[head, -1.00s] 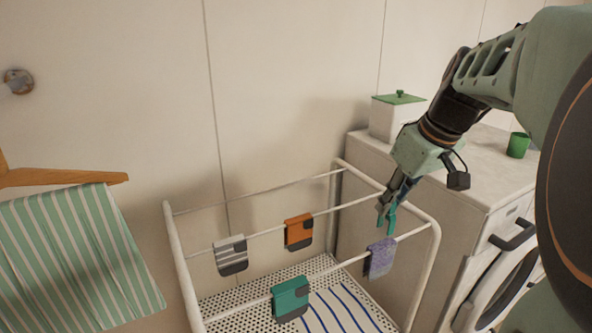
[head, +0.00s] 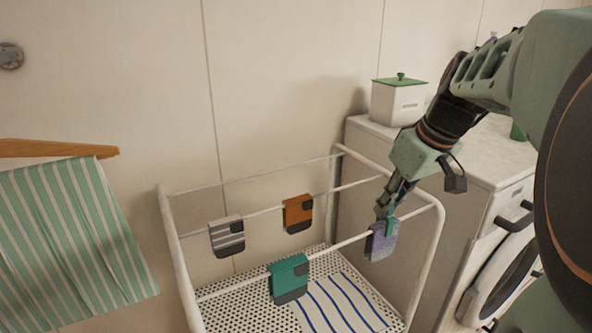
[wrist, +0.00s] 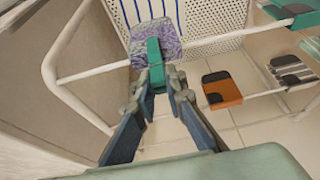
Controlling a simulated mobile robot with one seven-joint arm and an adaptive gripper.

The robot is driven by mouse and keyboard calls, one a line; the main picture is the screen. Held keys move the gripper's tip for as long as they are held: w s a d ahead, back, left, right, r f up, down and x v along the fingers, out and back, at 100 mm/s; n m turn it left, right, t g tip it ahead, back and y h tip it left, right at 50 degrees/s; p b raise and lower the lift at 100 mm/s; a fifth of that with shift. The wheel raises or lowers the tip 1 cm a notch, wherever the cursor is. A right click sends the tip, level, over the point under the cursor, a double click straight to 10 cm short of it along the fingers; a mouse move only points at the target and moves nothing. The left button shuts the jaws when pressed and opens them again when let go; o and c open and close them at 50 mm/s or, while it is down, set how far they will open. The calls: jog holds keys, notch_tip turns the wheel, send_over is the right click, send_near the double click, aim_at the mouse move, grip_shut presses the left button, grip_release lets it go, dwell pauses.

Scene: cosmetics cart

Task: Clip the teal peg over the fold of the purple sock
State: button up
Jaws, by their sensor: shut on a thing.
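The purple sock (head: 383,243) hangs folded over the front rail of the white drying rack, near its right end. My gripper (head: 384,210) is just above it, pointing down and shut on the teal peg (head: 390,229). In the wrist view my gripper (wrist: 160,80) holds the teal peg (wrist: 155,60) between its fingertips. The peg's far end overlaps the purple sock (wrist: 150,34) at its top edge by the rail. I cannot tell whether the peg's legs straddle the fold or only lie in front of it.
A teal sock (head: 288,277) hangs on the same rail to the left. An orange sock (head: 298,214) and a grey striped sock (head: 227,238) hang on the rail behind. The rack's right end frame (head: 437,240) is close to my gripper. A washing machine (head: 500,255) stands at right.

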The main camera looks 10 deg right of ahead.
jog(key=shift+f, duration=0.35)
jog(key=o, duration=0.8)
jog(key=shift+o, duration=0.2)
